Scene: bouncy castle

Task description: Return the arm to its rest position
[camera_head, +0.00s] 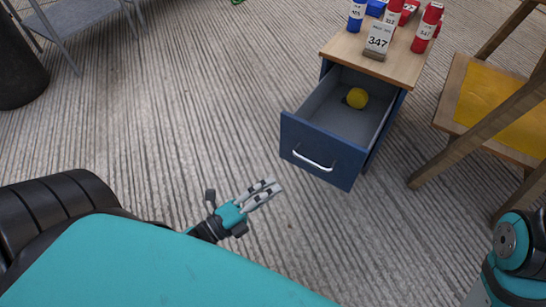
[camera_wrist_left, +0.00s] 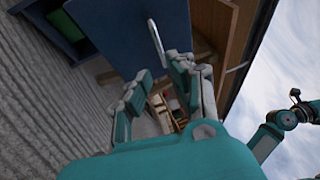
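My left gripper (camera_head: 264,194) is in front of the open drawer and to its lower left in the head view, clear of it. In the left wrist view its two fingers (camera_wrist_left: 160,72) stand apart with nothing between them. The blue drawer front (camera_head: 322,156) with its silver handle (camera_head: 314,162) lies beyond the fingers; the handle also shows in the left wrist view (camera_wrist_left: 156,42). My right arm (camera_head: 508,262) shows at the lower right of the head view, but its gripper is out of view.
On the cabinet top (camera_head: 343,48) stand a 347 sign (camera_head: 379,40) and red and blue cans. A wooden chair (camera_head: 462,150) with a yellow seat is on the right. Striped floor (camera_head: 190,120) left of the drawer is clear.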

